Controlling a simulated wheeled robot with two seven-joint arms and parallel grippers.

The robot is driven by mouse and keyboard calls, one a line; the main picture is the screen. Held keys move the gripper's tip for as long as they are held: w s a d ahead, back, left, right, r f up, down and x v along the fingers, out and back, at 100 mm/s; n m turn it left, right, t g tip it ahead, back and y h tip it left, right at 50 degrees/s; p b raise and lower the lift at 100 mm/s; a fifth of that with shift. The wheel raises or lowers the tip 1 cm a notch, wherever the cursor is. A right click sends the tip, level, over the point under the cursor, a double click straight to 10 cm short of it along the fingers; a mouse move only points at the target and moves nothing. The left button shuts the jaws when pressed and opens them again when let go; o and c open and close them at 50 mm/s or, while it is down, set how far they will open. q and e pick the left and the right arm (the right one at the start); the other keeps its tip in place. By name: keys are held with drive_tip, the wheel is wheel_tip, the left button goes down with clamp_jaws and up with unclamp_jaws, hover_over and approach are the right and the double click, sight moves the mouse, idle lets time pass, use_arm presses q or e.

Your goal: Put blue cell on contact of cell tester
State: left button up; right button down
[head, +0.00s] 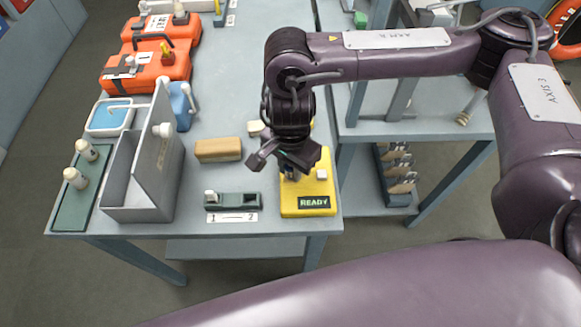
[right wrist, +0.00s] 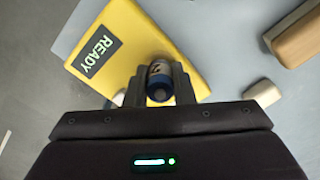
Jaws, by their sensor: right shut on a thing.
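The yellow cell tester (head: 289,209) lies near the front right corner of the table, its dark panel reading READY. It also shows in the right wrist view (right wrist: 128,27). My right gripper (head: 289,172) points down over the tester. In the right wrist view its fingers (right wrist: 158,84) are shut on the blue cell (right wrist: 159,90), which has a blue end and a pale label band. The cell is seen nearly end-on over the tester. The fingers and cell hide the contact, so I cannot tell whether they touch. My left gripper is not in view.
Left of the tester are a green holder (head: 245,201) marked 1 and 2, and a wooden block (head: 218,149). Further left stand a grey upright-walled box (head: 132,213) and a green tray (head: 72,218) with white bottles. Orange cases (head: 147,82) lie behind. The table's right edge is close to the tester.

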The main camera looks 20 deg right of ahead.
drive_tip(key=shift+f, duration=0.4)
drive_tip(key=shift+f, duration=0.15)
drive_tip(key=c, duration=1.2)
unclamp_jaws()
drive_tip(key=shift+c, duration=0.2)
